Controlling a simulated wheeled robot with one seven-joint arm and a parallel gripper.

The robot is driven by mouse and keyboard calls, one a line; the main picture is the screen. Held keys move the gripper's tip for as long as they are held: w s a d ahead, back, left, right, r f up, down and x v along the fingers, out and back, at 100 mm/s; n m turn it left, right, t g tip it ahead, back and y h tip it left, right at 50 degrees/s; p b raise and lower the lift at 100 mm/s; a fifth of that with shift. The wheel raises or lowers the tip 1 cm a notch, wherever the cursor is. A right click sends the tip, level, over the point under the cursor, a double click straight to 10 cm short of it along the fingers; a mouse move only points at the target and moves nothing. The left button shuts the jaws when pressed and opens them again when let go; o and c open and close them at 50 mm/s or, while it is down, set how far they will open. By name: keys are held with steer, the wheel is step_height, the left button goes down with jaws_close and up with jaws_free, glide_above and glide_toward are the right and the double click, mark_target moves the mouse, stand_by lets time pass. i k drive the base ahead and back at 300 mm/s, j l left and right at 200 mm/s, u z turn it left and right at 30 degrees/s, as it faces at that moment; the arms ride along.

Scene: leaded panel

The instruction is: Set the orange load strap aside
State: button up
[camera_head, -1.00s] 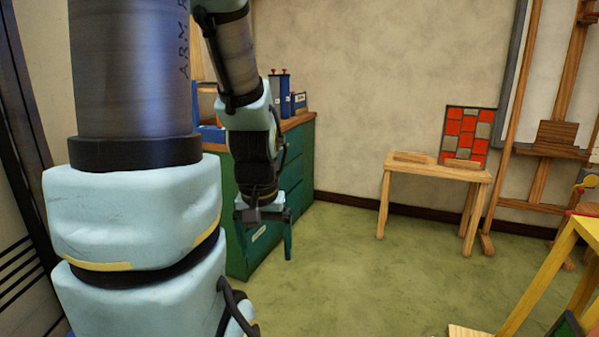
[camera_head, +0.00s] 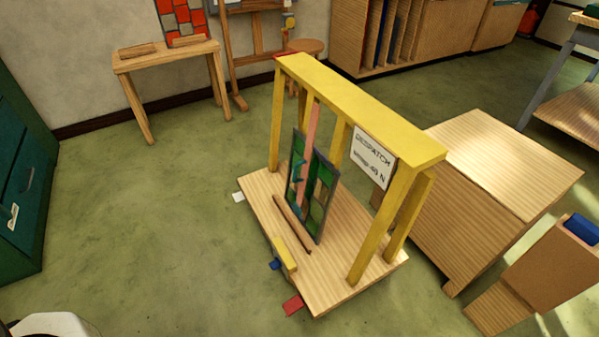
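A yellow gantry frame (camera_head: 355,100) with a "DESPATCH" sign (camera_head: 373,157) stands on a wooden base (camera_head: 335,290). A green leaded panel (camera_head: 322,195) in a dark frame stands upright or slightly tilted under the beam. A flat salmon-orange strip (camera_head: 310,145) runs upright from near the beam down across the panel's face. It looks like the load strap, but I cannot tell how its ends are fixed. My gripper is out of view.
A small yellow block (camera_head: 284,254), a blue piece (camera_head: 275,265) and a red piece (camera_head: 292,305) are at the base's front edge. A wooden box (camera_head: 495,175) stands right of the gantry. A green cabinet (camera_head: 22,190) is at left. The floor (camera_head: 150,225) between is clear.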

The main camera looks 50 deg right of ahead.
mark_target(297, 207)
steer(key=k+j, duration=0.2)
steer(key=k, duration=0.2)
steer(key=k+j+z, duration=0.15)
steer(key=k+j, duration=0.25)
steer(key=k, duration=0.35)
steer(key=k+z, duration=0.1)
steer(key=z, duration=1.5)
steer(key=i+j+u, duration=0.25)
steer(key=i+j, duration=0.15)
steer(key=i+j+u, duration=0.55)
steer(key=i, duration=0.4)
steer(key=i+j+u, duration=0.3)
steer(key=i, duration=0.2)
steer(key=k+l, duration=0.05)
steer(key=l, duration=0.05)
